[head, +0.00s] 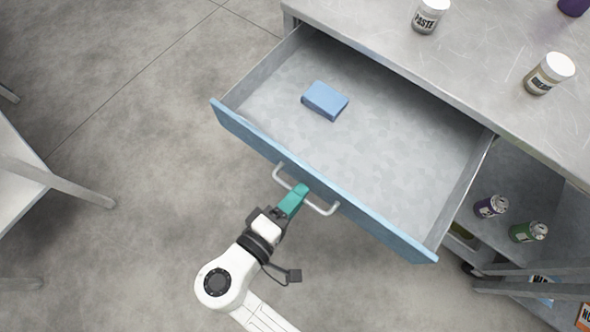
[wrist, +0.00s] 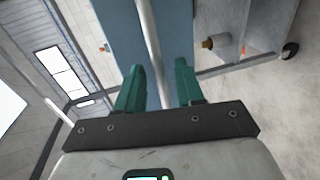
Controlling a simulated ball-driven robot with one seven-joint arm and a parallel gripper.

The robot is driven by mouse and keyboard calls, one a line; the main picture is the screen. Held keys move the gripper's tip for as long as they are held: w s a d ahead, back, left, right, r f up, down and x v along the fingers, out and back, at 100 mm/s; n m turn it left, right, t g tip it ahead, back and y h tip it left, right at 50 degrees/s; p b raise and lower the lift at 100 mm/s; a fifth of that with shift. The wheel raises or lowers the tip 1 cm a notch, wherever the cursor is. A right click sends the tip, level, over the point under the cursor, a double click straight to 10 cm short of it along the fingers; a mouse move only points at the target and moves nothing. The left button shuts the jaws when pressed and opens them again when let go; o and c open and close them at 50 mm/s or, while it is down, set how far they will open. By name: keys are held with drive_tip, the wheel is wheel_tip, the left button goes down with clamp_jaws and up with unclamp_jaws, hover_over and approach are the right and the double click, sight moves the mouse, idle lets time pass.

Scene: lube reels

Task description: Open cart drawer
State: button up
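The cart drawer (head: 390,232) has a blue front and a grey inside, and it stands pulled well out from under the cart top in the head view. Its metal bar handle (head: 320,209) runs along the front. My gripper (head: 301,189), with teal fingers, is at the middle of the handle. In the wrist view my gripper (wrist: 160,82) has its fingers apart, one on each side of the handle bar (wrist: 148,40), with gaps showing beside the bar. A blue box-like item (head: 325,99) lies inside the drawer towards the back left.
White-lidded jars (head: 430,15) stand on the cart top (head: 480,60). Cans (head: 490,207) stand on a lower shelf right of the drawer. A pale table (head: 20,180) with legs is at far left. The floor between is clear.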

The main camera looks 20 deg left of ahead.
drive_tip(key=v, duration=1)
drive_tip(key=shift+s+b, duration=0.35)
drive_tip(key=shift+b, duration=0.1)
drive_tip(key=shift+a, duration=0.1)
